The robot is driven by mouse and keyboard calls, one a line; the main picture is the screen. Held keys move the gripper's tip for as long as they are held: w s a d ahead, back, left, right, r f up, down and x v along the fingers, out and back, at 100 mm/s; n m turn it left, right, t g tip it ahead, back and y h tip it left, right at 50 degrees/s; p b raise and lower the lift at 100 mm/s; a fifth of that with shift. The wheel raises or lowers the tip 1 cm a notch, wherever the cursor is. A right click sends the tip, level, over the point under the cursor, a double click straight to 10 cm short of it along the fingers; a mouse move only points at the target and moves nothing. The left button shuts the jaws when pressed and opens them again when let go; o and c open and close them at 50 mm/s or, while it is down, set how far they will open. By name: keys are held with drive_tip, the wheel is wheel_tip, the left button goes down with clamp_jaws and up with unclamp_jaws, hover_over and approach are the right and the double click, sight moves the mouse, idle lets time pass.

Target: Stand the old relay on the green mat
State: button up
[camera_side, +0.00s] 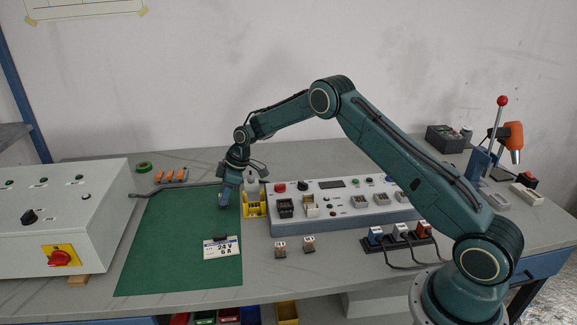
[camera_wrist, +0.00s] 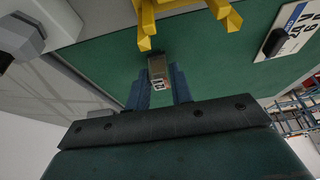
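The green mat (camera_side: 165,240) lies on the bench, left of centre. My gripper (camera_side: 224,203) points down low over the mat's right part, beside the yellow stand (camera_side: 254,209). In the wrist view, the blue fingers of my gripper (camera_wrist: 158,82) are closed around a small greyish-brown relay (camera_wrist: 157,66) with a pale marked face. The green mat (camera_wrist: 205,62) shows behind it. The relay is hidden by the fingers in the side view. I cannot tell whether it touches the mat.
Two small relays (camera_side: 280,250) (camera_side: 309,244) sit on the bench. A panel with sockets (camera_side: 345,210) lies right, and a white control box (camera_side: 60,215) left. The mat's left part is clear.

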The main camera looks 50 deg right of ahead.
drive_tip(key=o, duration=0.3)
drive_tip(key=v, duration=1.2)
drive_tip(key=shift+r, duration=0.15)
idle(0.5)
